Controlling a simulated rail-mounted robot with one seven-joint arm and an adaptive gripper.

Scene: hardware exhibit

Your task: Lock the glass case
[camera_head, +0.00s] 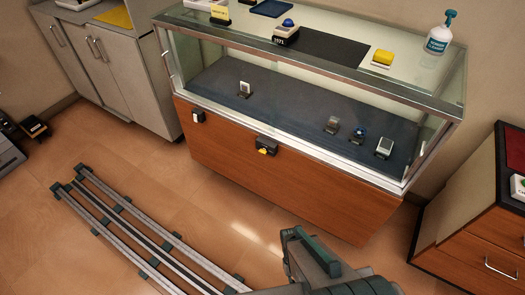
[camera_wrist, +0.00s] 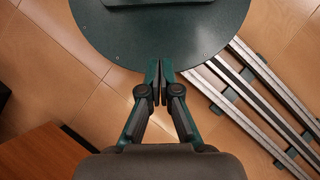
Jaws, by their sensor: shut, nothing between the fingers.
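The glass case (camera_head: 300,158) has a metal frame, glass walls and a wooden lower front, and stands at the centre of the head view. A black fitting with a yellow part (camera_head: 265,145), possibly the lock, sits at the middle of its front, just under the glass. A smaller black and white fitting (camera_head: 198,116) sits further left on the front. My gripper (camera_wrist: 160,84) is shut and empty in the wrist view, pointing over my round green base, away from these fittings. My arm shows at the bottom of the head view; its fingertips cannot be made out there.
My floor rails lie at the lower left in the head view. Grey cabinets (camera_head: 95,55) stand left and a wooden drawer unit (camera_head: 475,225) right. A spray bottle (camera_head: 439,36) and a yellow item (camera_head: 382,57) stand on the case top.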

